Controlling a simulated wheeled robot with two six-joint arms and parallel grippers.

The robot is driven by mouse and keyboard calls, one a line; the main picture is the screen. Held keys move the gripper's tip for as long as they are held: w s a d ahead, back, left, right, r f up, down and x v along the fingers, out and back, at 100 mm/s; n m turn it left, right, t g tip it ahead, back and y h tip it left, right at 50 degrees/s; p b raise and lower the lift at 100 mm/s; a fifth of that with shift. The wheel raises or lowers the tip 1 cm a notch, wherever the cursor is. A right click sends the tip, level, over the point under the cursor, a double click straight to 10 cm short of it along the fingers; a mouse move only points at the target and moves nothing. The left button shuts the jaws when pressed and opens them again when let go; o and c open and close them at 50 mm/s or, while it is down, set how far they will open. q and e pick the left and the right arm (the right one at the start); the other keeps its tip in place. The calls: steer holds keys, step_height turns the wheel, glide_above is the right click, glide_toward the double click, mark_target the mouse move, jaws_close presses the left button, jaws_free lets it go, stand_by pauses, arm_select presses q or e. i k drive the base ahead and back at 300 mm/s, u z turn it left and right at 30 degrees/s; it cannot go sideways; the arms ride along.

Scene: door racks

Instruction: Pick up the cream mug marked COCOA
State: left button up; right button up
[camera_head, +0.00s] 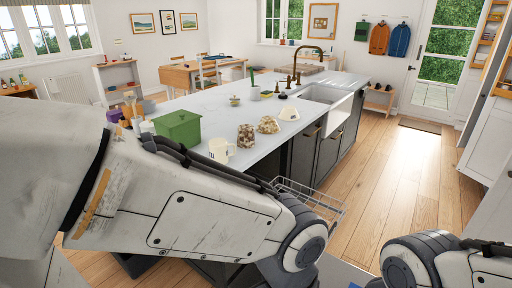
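A cream mug (219,151) with dark marking stands near the front edge of the white island worktop (205,112), right of a green box. The marking is too small to read. Its handle seems to point right. My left arm crosses the lower left of the head view, in front of and below the mug, and hides part of the island. My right arm shows only at the bottom right corner. Neither gripper is in view.
A green lidded box (178,128), two patterned bags (246,136) (268,125) and a white container (289,113) stand near the mug. A wire basket (312,197) juts from the island's side. Sink and brass tap (295,66) lie farther back. The wooden floor (410,165) at right is clear.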

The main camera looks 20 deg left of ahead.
mark_target(245, 139)
steer(key=u, duration=2.1)
steer(key=i, duration=2.45)
steer(key=z, duration=2.55)
